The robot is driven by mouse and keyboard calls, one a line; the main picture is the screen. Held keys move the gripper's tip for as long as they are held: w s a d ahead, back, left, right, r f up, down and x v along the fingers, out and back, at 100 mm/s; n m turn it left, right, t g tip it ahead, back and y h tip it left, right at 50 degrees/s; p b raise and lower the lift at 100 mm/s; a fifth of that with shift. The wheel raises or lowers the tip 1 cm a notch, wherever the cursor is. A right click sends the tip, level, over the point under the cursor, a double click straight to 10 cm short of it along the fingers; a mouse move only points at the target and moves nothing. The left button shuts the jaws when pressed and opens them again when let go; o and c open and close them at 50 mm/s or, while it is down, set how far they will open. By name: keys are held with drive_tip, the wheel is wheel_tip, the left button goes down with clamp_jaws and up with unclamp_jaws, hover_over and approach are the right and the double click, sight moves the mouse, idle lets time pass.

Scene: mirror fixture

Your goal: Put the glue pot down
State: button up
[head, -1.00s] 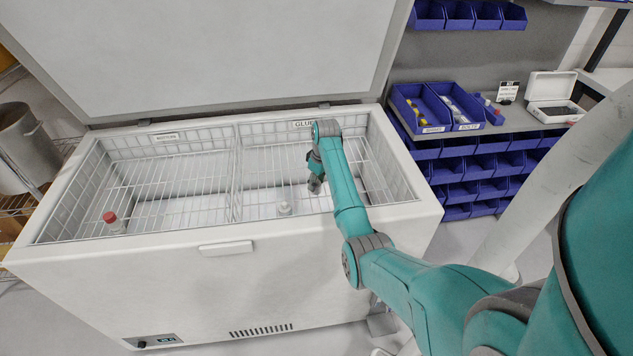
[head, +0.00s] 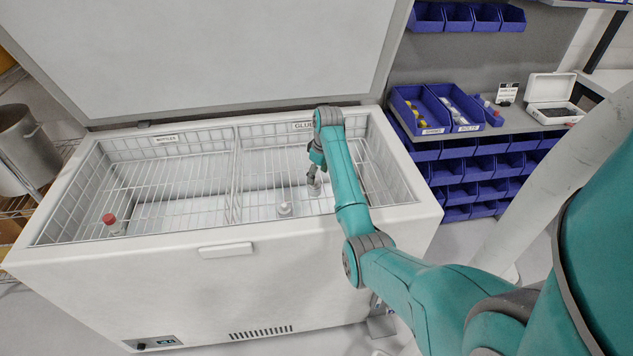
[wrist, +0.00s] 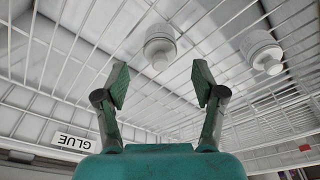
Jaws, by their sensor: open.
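One white glue pot (head: 315,188) stands in the right basket of the chest freezer, just below my gripper. In the wrist view it appears to be the pot (wrist: 160,47) beyond the gap between the fingers, apart from them. A second white pot (head: 284,209) stands nearer the front of the same basket; it also shows at the right of the wrist view (wrist: 262,50). My gripper (wrist: 161,85) is open and empty, its two fingers spread. In the head view my gripper (head: 313,176) hangs above the basket, partly covered by my arm.
A wire divider (head: 236,175) separates the baskets. A red-capped bottle (head: 110,222) stands in the left basket. The GLUE label (wrist: 73,142) is on the right basket's rear wall. The freezer lid (head: 220,50) stands open behind. Blue bins (head: 440,106) lie to the right.

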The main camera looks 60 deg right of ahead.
wheel_tip(320, 180, up, 7)
drive_tip(key=s, duration=0.1)
idle(0.7)
